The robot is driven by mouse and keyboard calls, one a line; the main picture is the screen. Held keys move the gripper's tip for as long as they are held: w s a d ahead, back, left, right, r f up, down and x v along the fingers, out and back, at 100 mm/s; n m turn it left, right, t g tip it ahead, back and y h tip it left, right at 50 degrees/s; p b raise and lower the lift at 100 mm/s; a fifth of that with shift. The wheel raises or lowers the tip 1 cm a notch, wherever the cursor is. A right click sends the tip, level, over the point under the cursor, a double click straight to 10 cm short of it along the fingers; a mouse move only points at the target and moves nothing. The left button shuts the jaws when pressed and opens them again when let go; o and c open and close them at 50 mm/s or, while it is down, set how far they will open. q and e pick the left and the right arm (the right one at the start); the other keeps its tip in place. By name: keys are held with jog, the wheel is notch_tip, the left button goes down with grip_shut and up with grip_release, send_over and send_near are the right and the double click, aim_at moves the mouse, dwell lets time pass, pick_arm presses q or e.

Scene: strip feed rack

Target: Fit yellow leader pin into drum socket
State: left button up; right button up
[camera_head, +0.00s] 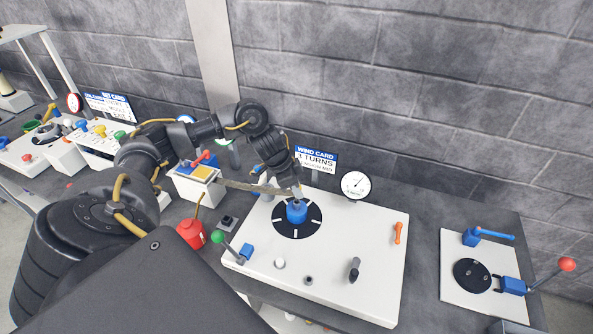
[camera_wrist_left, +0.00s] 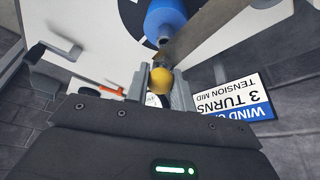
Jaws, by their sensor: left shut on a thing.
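My left gripper (camera_head: 297,190) is just above the blue drum hub (camera_head: 297,213), which stands on a black disc (camera_head: 285,226) with white marks on the white panel. In the left wrist view, the yellow leader pin (camera_wrist_left: 161,80) shows as a rounded yellow end between the fingers of my left gripper (camera_wrist_left: 161,88), which is shut on it. The blue drum (camera_wrist_left: 168,20) is just beyond the fingertips there. A grey-brown strip (camera_head: 245,187) runs from the left to the gripper. The drum socket is hidden, so I cannot tell whether the pin is touching it. My right gripper is not in view.
A sign reading 3 TURNS (camera_head: 316,158) stands behind.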

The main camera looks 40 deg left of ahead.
pick_arm(q)
jog(key=shift+f+b, duration=0.55)
jog(key=shift+f, duration=0.95)
jog(key=o, duration=1.1)
jog(key=shift+c, duration=0.2)
jog(key=shift+r, duration=0.1)
jog(key=b+v, duration=0.1)
jog(key=v, duration=0.9)
jog(key=shift+s+a+r, duration=0.15)
jog(key=shift+r, duration=0.15)
